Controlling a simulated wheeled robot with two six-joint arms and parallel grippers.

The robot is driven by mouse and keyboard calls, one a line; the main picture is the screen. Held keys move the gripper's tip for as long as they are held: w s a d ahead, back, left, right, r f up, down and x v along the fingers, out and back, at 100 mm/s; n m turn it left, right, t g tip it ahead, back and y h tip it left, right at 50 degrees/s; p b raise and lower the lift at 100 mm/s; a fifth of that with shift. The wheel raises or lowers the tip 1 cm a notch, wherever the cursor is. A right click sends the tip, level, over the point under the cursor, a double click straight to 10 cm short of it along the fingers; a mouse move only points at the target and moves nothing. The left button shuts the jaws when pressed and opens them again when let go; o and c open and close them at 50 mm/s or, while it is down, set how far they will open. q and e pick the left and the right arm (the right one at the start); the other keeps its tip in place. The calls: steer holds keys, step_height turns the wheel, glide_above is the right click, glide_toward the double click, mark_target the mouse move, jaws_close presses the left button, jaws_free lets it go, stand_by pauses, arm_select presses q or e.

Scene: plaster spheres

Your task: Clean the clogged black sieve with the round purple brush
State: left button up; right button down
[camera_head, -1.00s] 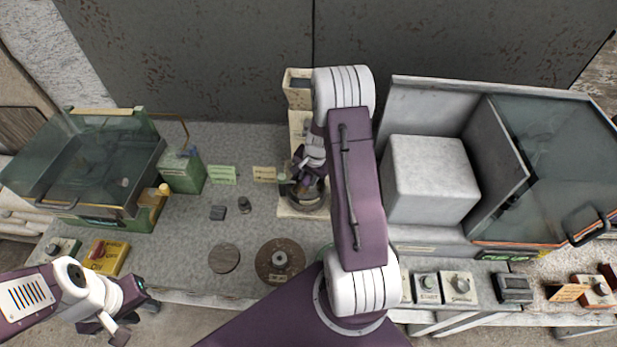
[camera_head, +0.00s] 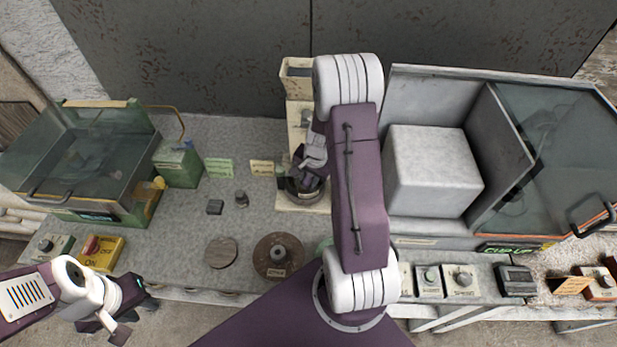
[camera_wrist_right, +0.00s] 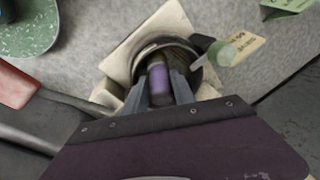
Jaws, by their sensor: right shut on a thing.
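My right gripper (camera_wrist_right: 160,88) is shut on the round purple brush (camera_wrist_right: 160,84) in the right wrist view. It holds the brush down inside a round, dark-rimmed bowl-like part (camera_wrist_right: 200,72) on a cream base, likely the black sieve; its mesh is hidden by the gripper and brush. In the head view this round part (camera_head: 305,194) stands at the middle back of the table, with my right gripper (camera_head: 300,180) over it and partly hidden by my arm. My left gripper (camera_head: 124,322) hangs at the lower left, in front of the table, away from everything; its finger gap is unclear.
A glass-lidded green box (camera_head: 75,165) stands at the left. A grey cabinet with a white block (camera_head: 432,172) fills the right. A brown disc (camera_head: 279,256), a flat round lid (camera_head: 221,252) and small dark pieces (camera_head: 215,207) lie on the table.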

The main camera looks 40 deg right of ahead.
steer(key=shift+w+d+r+p, duration=0.15)
steer(key=shift+w+d+p, duration=0.15)
steer(key=shift+w+p, duration=0.25)
steer(key=shift+w, duration=0.2)
steer(key=shift+w+d+p, duration=0.3)
steer(key=shift+w+p, duration=0.15)
steer(key=shift+w, duration=0.05)
steer(key=shift+w+d, duration=0.1)
steer(key=shift+w, duration=0.1)
steer(key=shift+w+f, duration=0.1)
steer(key=shift+f, duration=0.1)
steer(key=shift+s+a+b, duration=0.3)
steer(key=shift+s+b, duration=0.35)
steer(key=shift+s+a+r, duration=0.1)
steer(key=shift+s, duration=0.15)
steer(key=shift+s+a+f+b, duration=0.25)
steer(key=shift+s+b, duration=0.3)
steer(key=shift+b, duration=0.15)
steer(key=shift+s+a+r, duration=0.1)
steer(key=shift+s+r, duration=0.05)
steer(key=shift+s, duration=0.05)
steer(key=shift+r, duration=0.1)
